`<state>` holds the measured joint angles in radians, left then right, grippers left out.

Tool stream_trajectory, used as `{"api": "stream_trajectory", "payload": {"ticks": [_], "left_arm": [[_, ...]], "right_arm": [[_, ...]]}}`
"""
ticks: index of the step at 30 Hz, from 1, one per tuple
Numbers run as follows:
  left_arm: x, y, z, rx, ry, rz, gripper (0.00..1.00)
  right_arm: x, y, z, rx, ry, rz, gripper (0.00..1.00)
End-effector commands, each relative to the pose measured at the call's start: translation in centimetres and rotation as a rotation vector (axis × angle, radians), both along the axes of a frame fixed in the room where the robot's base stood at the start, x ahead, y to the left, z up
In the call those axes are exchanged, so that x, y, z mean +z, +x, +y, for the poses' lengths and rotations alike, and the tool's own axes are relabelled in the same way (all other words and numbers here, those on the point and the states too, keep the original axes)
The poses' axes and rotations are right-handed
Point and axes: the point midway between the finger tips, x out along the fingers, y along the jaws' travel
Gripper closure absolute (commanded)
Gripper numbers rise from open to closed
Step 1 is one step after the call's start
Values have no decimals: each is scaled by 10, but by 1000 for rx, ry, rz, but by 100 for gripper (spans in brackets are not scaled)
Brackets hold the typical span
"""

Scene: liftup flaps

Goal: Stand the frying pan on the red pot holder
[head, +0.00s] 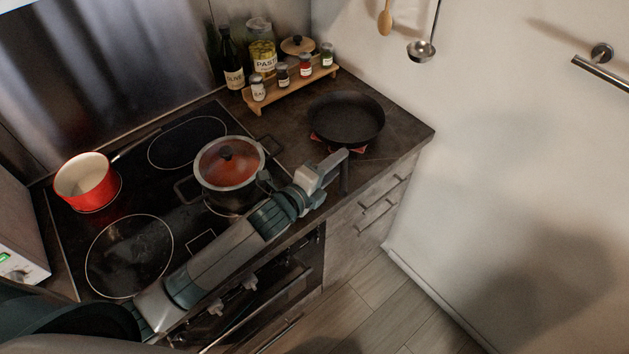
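The black frying pan (346,117) sits at the right end of the counter, its base over the red pot holder (318,139). Only small red edges of the holder show below the pan's near rim. The pan looks about level; whether it rests fully on the holder I cannot tell. My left gripper (343,170) is just in front of the pan, at the counter's front edge. Its fingers are seen from the side, and whether they are open or hold anything is unclear. The pan's handle is not clearly visible. My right gripper is not in view.
A lidded pot (228,166) stands on the hob close to my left arm. A red saucepan (86,181) is at the left. A wooden rack (290,88) with spice jars stands behind the pan. A ladle (422,48) hangs on the wall. Counter right of the pan is clear.

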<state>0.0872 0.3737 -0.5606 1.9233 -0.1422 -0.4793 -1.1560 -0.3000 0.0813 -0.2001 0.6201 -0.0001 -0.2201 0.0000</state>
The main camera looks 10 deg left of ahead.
Motion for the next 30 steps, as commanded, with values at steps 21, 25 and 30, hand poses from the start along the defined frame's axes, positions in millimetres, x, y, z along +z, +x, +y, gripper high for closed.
{"api": "stream_trajectory", "payload": {"ticks": [21,25,30], "left_arm": [[20,-88,39,0,0,-1,66],[21,-89,39,0,1,0,66],[21,-89,39,0,1,0,66]], "right_arm": [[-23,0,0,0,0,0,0],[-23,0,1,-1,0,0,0],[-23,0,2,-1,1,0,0]]}}
